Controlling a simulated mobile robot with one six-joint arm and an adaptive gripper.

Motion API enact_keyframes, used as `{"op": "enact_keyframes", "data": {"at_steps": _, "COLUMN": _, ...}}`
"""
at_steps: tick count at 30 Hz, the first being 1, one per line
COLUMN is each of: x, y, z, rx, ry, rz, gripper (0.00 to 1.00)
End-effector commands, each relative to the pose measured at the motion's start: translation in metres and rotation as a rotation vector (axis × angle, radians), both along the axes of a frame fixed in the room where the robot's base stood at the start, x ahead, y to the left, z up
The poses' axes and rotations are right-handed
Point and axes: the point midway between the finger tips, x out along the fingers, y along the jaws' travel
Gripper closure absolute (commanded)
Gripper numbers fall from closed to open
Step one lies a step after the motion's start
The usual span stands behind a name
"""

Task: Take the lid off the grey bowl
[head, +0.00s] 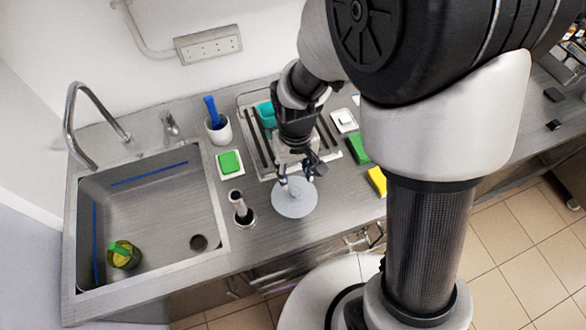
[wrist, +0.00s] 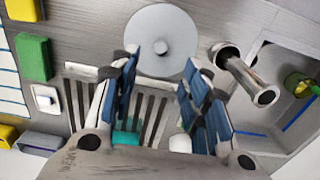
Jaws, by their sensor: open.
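The lid (head: 294,200) is a round, light grey disc on the counter near its front edge. My gripper (head: 298,178) is over the back part of the lid, pointing down.
A metal cylinder (head: 239,208) stands close left of the lid. The sink (head: 150,215) lies farther left. A drying rack (head: 335,150) is behind, with a green block (head: 357,149) and a yellow block (head: 377,181) to the right. A white cup (head: 219,131) stands at the back.

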Motion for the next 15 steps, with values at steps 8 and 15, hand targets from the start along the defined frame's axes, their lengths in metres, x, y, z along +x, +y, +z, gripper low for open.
{"op": "enact_keyframes", "data": {"at_steps": 8, "x": 0.000, "y": 0.000, "z": -0.043, "rx": 0.000, "ry": 0.001, "rz": 0.000, "gripper": 0.58}}
{"op": "enact_keyframes", "data": {"at_steps": 15, "x": -0.001, "y": 0.001, "z": -0.064, "rx": -0.001, "ry": 0.004, "rz": 0.000, "gripper": 0.58}}
